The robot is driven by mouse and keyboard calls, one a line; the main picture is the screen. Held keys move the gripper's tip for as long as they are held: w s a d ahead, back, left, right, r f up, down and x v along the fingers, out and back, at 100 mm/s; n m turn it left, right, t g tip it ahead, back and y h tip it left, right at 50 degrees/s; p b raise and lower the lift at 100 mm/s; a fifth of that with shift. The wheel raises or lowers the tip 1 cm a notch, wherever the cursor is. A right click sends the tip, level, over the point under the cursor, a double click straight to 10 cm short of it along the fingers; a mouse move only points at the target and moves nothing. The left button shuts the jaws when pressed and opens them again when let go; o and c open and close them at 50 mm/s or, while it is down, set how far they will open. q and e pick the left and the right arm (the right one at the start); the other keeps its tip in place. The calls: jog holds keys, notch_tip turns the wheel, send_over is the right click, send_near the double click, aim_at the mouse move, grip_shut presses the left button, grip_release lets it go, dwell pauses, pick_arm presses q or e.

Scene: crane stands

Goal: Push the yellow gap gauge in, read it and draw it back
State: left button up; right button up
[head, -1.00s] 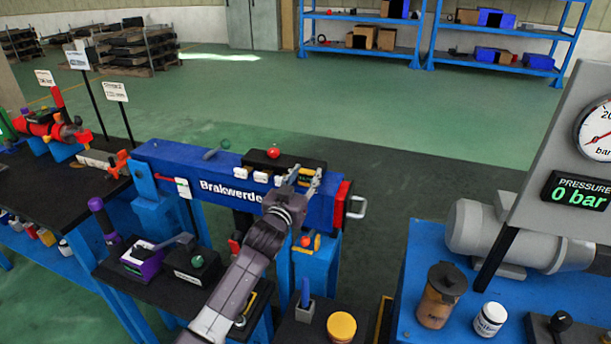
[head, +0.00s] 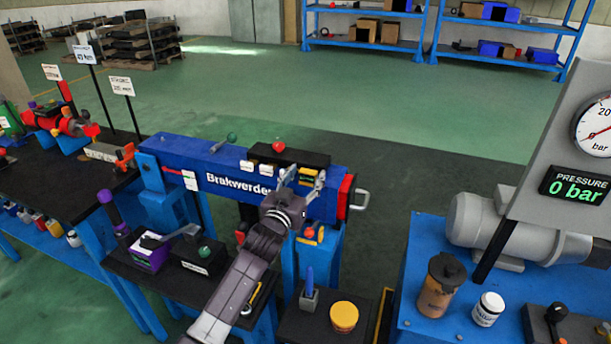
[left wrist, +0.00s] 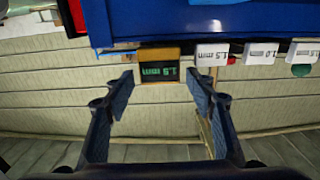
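The yellow gap gauge (left wrist: 159,52) is a small block with a dark, green-lettered display, at the blue beam's edge in the left wrist view. Its lettering is upside down and seems to read about 1.5 mm; the first digit is clearer than the last. In the head view the yellow gauge (head: 308,176) shows between my fingers on the blue beam (head: 205,168). My left gripper (head: 300,177) is open. In the left wrist view its fingertips (left wrist: 159,76) are either side of the gauge, with gaps visible. My right gripper is out of view.
White tags (left wrist: 258,54) sit in a row beside the gauge. A red knob (head: 278,145) tops the black block on the beam. A purple box (head: 150,252) and a yellow-lidded jar (head: 344,317) stand lower in front. A pressure display (head: 577,187) reads 0 bar.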

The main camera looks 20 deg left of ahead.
pick_arm(q)
jog(key=s, duration=1.2)
jog(key=shift+a, duration=0.25)
dwell(0.3)
